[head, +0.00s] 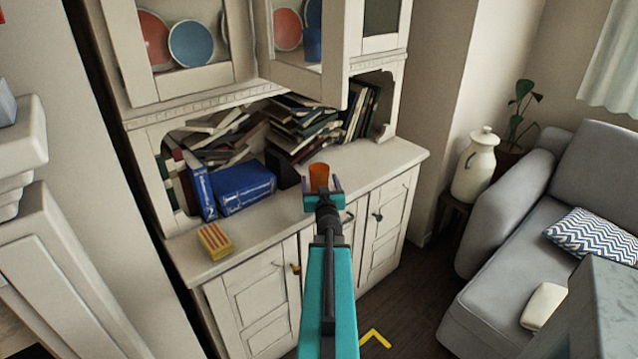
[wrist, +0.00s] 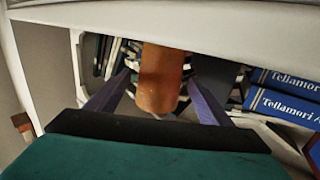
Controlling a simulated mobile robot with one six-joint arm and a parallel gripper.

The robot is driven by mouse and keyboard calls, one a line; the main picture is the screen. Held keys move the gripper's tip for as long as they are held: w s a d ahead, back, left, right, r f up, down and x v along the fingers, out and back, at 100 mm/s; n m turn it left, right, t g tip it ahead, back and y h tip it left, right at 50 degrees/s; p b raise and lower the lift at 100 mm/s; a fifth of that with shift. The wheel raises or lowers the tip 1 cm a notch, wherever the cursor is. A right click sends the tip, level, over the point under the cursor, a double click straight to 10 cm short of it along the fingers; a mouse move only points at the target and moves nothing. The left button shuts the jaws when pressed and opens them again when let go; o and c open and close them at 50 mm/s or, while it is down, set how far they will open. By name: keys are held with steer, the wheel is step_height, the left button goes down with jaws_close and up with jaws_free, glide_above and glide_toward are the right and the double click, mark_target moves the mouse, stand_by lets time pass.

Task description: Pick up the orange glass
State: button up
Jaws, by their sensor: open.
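The orange glass (head: 319,174) stands on the white cabinet's counter (head: 375,160), in front of the books. My gripper (head: 322,192) is at the glass, with its purple fingers beside it; they hide its lower part in the head view. In the wrist view the orange glass (wrist: 160,78) lies between the two fingers of my gripper (wrist: 157,85). The fingers are spread and a gap shows on each side of the glass. The gripper is open.
Blue books (head: 243,187) and a red-and-yellow striped box (head: 215,241) are left of the glass. Heaped books (head: 300,125) stand behind it. An open cabinet door (head: 305,80) hangs above. A white jug (head: 475,168) and grey sofa (head: 510,230) are to the right.

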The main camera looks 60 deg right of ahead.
steer(key=shift+x, duration=1.35)
steer(key=c, duration=1.2)
